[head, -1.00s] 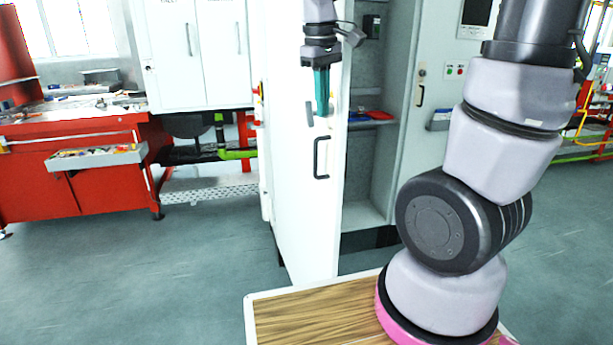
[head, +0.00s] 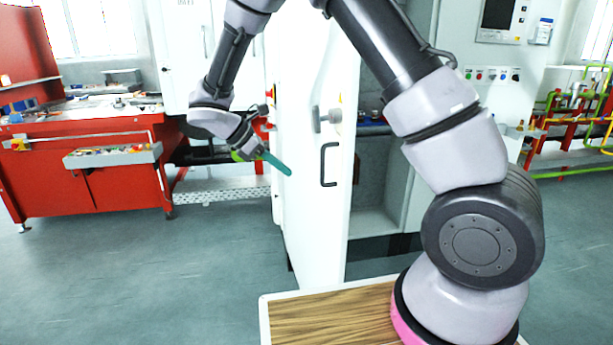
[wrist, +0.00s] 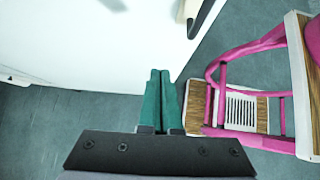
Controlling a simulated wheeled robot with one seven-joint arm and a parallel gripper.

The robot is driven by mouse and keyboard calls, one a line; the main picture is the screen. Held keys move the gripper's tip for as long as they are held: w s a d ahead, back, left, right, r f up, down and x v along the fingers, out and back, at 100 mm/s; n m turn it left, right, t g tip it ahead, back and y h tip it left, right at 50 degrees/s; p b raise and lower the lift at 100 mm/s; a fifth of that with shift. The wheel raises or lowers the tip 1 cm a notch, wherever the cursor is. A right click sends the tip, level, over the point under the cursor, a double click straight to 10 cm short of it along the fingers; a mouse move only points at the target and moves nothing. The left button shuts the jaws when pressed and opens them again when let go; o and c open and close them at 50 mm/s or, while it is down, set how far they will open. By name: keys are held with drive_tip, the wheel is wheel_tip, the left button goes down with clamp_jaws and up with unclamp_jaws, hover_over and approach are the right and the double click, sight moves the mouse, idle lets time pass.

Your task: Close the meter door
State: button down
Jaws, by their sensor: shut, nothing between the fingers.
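The white meter door (head: 308,225) stands open in the head view, swung out from its cabinet, with the inside showing to its right. It carries a black handle (head: 328,165) and a grey latch above that. My gripper (head: 288,172) is left of the handle, its teal fingers shut and empty, pointing right at the door. In the wrist view the shut fingers (wrist: 162,78) reach to the lower edge of the white door panel (wrist: 90,45), with the handle (wrist: 205,18) beyond. I cannot tell whether the fingertips touch the door.
The open cabinet interior (head: 375,190) has a shelf with small items. A red workbench (head: 90,190) with a tray stands at left. A panel with buttons (head: 490,75) is at right. Grey floor (head: 170,270) is free to the left of the door.

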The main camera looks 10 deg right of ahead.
sight(331, 192)
drive_tip(key=x, duration=0.3)
drive_tip(key=d+r+x, duration=0.1)
drive_tip(key=x, duration=0.7)
drive_tip(key=shift+d+r, duration=0.15)
drive_tip(key=shift+d, duration=0.75)
drive_tip(key=shift+w, duration=0.1)
